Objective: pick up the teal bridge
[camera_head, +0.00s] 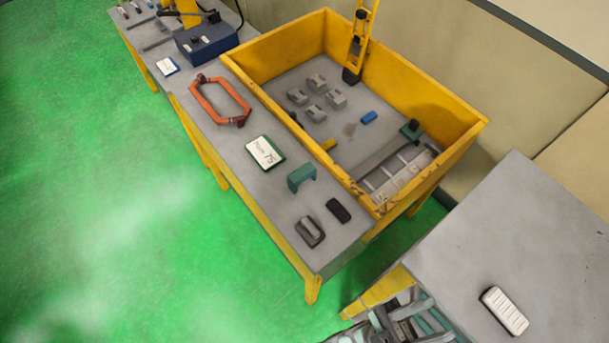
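The teal bridge (301,177) is a small arch-shaped block. It stands on the grey bench top (272,207), outside the yellow-walled tray and close to its near wall. Nothing is seen touching it. I make out no gripper of mine for certain in this view, and none is at the bridge.
A white card in a green frame (265,152), a black block (338,210) and a grey rounded part (310,231) lie near the bridge. An orange ring (220,101) lies farther back. The yellow tray wall (300,132) rises beside the bridge. Metal parts (405,322) show below.

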